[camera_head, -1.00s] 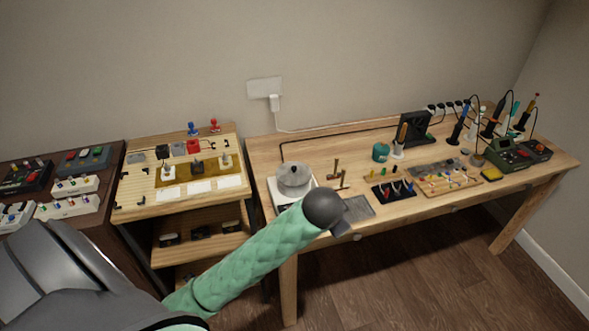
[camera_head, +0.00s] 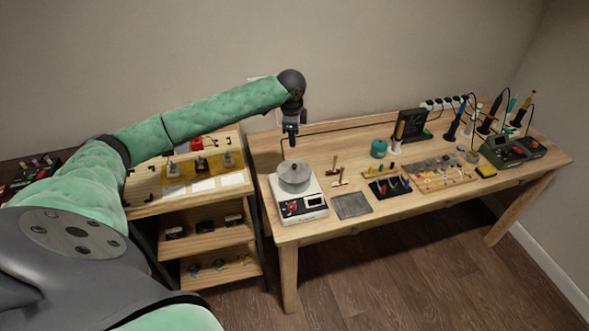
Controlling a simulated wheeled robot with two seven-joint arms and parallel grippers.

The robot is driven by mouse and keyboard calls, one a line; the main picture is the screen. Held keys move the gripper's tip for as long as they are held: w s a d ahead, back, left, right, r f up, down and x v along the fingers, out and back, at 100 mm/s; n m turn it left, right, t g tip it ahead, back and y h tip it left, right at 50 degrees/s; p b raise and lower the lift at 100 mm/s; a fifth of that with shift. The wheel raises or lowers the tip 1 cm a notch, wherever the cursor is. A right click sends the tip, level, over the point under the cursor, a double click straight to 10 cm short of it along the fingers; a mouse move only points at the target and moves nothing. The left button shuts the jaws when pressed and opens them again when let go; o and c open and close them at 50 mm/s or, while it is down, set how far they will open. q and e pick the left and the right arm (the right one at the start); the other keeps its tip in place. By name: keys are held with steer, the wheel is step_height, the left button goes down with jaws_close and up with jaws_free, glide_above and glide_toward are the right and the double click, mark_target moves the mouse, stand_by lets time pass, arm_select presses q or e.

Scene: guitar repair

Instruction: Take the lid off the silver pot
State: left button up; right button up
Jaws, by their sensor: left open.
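The silver pot (camera_head: 295,184) stands upright on a white device with a small display and red controls (camera_head: 302,209), at the left end of the wooden workbench. Its lid (camera_head: 294,171) lies on top, with a thin knob or stem at the middle. My left gripper (camera_head: 291,140) points down above the pot, apart from the lid. It is open and looks empty, though its fingers are small and dark here. My right gripper is not in view.
A grey mat (camera_head: 351,205), small hammers (camera_head: 338,175) and a black tool tray (camera_head: 389,188) lie right of the pot. A teal container (camera_head: 378,149) stands farther back. A wooden shelf unit (camera_head: 208,240) stands to the left.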

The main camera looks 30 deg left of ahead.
mark_target(294, 165)
arm_select(q)
steer(key=m, duration=0.1)
steer(key=s+f+m+g+h, duration=0.1)
steer(key=m, duration=0.1)
steer(key=d+f+m+h, duration=0.1)
steer(key=shift+s+f+g, duration=0.25)
steer(key=shift+g, duration=0.15)
step_height(294, 165, down, 2)
steer(key=shift+d+m+p, duration=0.1)
steer(key=shift+m+p, duration=0.2)
steer(key=shift+p, duration=0.2)
steer(key=shift+f, duration=0.35)
steer(key=f+p, duration=0.1)
steer(key=f, duration=0.1)
steer(key=f+p, duration=0.2)
steer(key=shift+s+d, duration=0.1)
steer(key=shift+s, duration=0.1)
steer(key=shift+f, duration=0.55)
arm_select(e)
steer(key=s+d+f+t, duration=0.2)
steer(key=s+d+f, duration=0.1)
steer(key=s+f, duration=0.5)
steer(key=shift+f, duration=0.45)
arm_select(q)
steer(key=shift+c, duration=0.3)
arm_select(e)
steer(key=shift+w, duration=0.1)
arm_select(q)
jaws_close()
